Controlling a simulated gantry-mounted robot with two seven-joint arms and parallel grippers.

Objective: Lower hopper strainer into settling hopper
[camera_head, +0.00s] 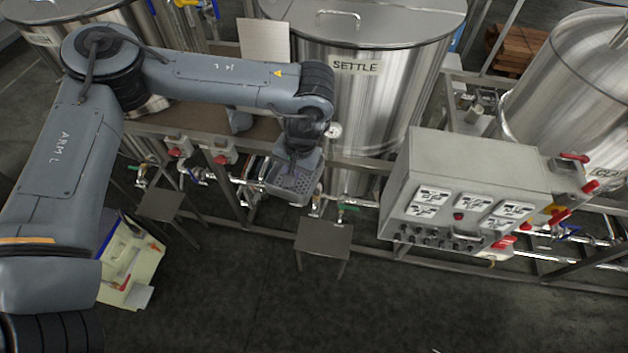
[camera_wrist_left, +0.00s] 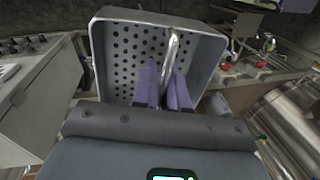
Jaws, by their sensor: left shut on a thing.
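The hopper strainer (camera_head: 291,184) is a grey open box with a perforated floor. In the left wrist view the strainer (camera_wrist_left: 125,55) fills the upper middle, with a bright bar handle across it. My left gripper (camera_head: 300,158) points down over the strainer. Its purple fingers (camera_wrist_left: 166,75) are shut on the bar handle. In the head view the strainer is by the front rail, left of the lower part of the steel tank marked SETTLE (camera_head: 375,100). The settling hopper cannot be clearly told apart from the strainer, and the contact between them is hidden. My right gripper is not in view.
A grey control box (camera_head: 470,190) with gauges stands to the right. Pipes and valves with red and green handles run along the rail. A small metal platform (camera_head: 323,237) stands in front. A pale yellow case (camera_head: 132,265) sits on the floor, lower left. The front floor is clear.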

